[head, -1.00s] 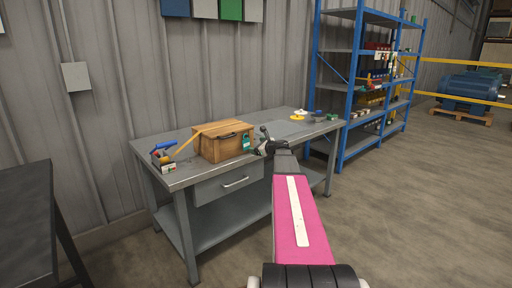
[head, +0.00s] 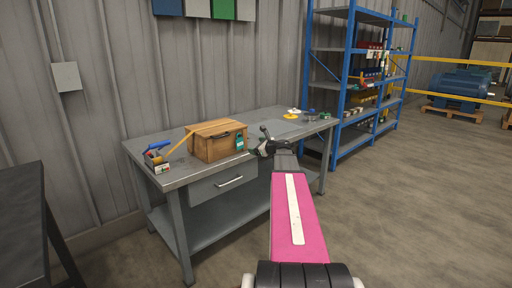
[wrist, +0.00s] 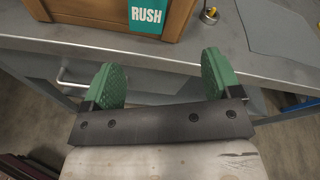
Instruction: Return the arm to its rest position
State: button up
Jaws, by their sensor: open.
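My arm with its pink link (head: 298,215) reaches forward from the bottom of the head view. My gripper (head: 262,143) is at the front edge of the grey workbench (head: 178,183), just right of the wooden box. In the wrist view my gripper (wrist: 160,78) shows two green pads set wide apart with nothing between them. The pads lie over the bench edge and drawer front. The wooden box (head: 218,146) stands on the bench with a teal tag, which reads RUSH in the wrist view (wrist: 147,17).
A small container with blue-handled tools (head: 158,160) sits at the bench's left end. Yellow and other small items (head: 291,115) lie at its far right. A blue shelving rack (head: 350,90) stands behind right. A dark table (head: 22,220) is at left. The floor (head: 420,210) at right is clear.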

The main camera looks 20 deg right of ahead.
dwell(0.3)
jog(key=s+a+f+n+g, duration=0.4)
jog(key=s+a+f+n, duration=0.3)
jog(key=a, duration=0.3)
jog(key=s+a+f+n+g, duration=0.4)
jog(key=a+f+n, duration=0.2)
jog(key=a+f, duration=0.3)
jog(key=s+a+f+n+g+h, duration=0.2)
jog(key=s+a+f+n+g, duration=0.1)
jog(key=s+n, duration=0.4)
jog(key=s+a+f+n+g+h, duration=0.3)
jog(key=s+a+f+n, duration=0.2)
jog(key=s, duration=0.6)
jog(key=shift+a+f+n+g, duration=0.3)
jog(key=shift+f+n, duration=0.2)
jog(key=shift+n, duration=0.7)
